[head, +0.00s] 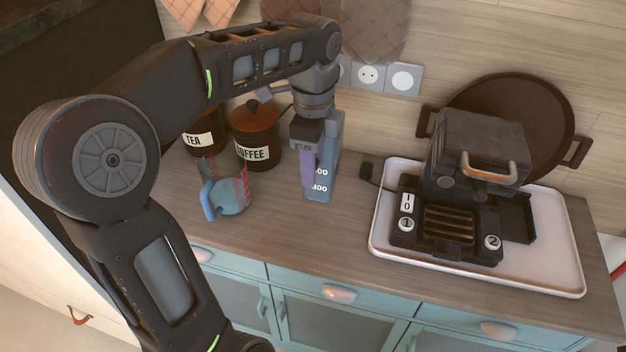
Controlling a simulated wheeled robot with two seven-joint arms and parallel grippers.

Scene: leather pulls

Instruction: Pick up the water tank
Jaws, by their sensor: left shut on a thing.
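The water tank (318,190), a tall bluish container with white number marks, stands upright on the wooden counter near the wall. My left gripper (309,165) comes down on it from above, with a purple-looking finger against its side. The gripper is shut on the tank and hides part of its upper body. I cannot tell whether the tank's base touches the counter. My right gripper is not in view.
A measuring jug (233,197) with a blue handle stands left of the tank. COFFEE (256,140) and TEA (200,136) canisters stand behind it. A white tray (400,247) with a black grill appliance (470,190) fills the right side. The counter front (300,232) is clear.

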